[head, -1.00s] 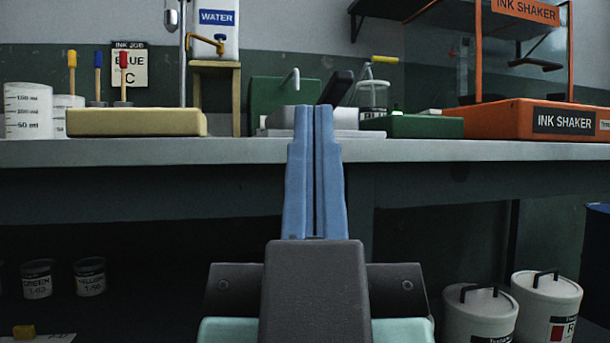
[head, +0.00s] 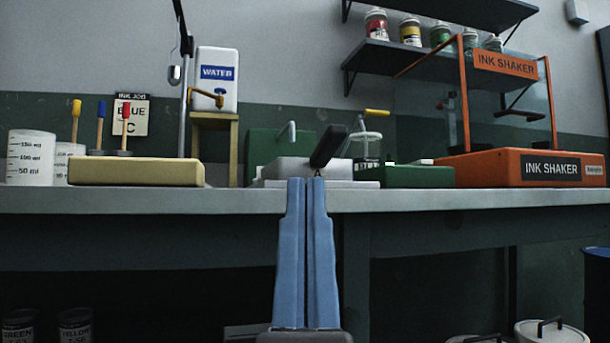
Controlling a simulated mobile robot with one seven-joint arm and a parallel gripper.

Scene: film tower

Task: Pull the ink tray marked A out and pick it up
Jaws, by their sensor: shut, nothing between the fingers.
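My gripper (head: 306,182) is in the lower middle of the head view, in front of the bench edge. Its two blue fingers point up and lie side by side, shut with nothing between them. I see no ink tray marked A in this view. A sign (head: 132,121) at the back left reads "INK JOB", "BLUE" and "C"; its lower part is partly covered by the colored sticks.
The grey bench (head: 440,199) runs across the view. Cans (head: 75,326) stand below the bench; shelves (head: 430,60) hang above.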

